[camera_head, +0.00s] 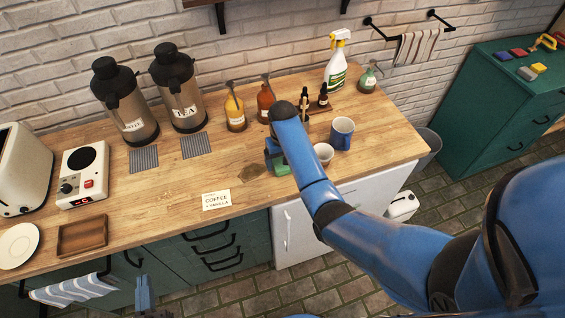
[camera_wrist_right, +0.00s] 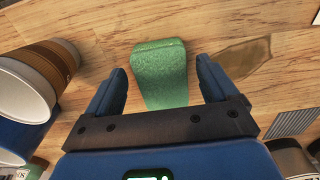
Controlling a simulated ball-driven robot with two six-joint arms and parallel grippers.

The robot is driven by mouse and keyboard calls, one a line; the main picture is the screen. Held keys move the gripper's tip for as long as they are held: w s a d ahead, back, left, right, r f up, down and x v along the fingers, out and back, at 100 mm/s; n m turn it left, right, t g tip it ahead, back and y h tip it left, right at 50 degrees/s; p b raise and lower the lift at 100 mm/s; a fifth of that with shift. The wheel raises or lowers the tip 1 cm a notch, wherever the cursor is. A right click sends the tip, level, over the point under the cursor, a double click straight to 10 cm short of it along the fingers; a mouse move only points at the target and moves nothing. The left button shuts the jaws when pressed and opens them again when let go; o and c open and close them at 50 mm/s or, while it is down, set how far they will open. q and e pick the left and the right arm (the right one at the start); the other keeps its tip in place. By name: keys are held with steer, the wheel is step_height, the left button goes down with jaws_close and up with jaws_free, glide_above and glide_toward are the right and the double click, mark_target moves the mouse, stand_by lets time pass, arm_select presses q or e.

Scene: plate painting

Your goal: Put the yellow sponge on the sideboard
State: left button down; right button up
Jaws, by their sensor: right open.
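A green sponge (camera_wrist_right: 160,72) lies on the wooden counter in the right wrist view. My right gripper (camera_wrist_right: 161,80) is open above it, with one finger on each side and gaps between them. In the head view this gripper (camera_head: 276,155) is at the counter, partly hidden by my right arm, and a little of the green sponge (camera_head: 281,169) shows. The dark green sideboard (camera_head: 497,117) stands at the right. A small yellow block (camera_head: 539,68) lies on its top. I see no yellow sponge on the counter. My left gripper (camera_head: 143,293) is low at the counter's front; its jaws are unclear.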

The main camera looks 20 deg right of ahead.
step_height(320, 180, up, 6)
steer(key=shift+r+b, duration=0.2)
steer(key=shift+b, duration=0.5)
step_height(320, 180, up, 4)
steer(key=p, duration=0.4)
steer(key=shift+r, duration=0.2)
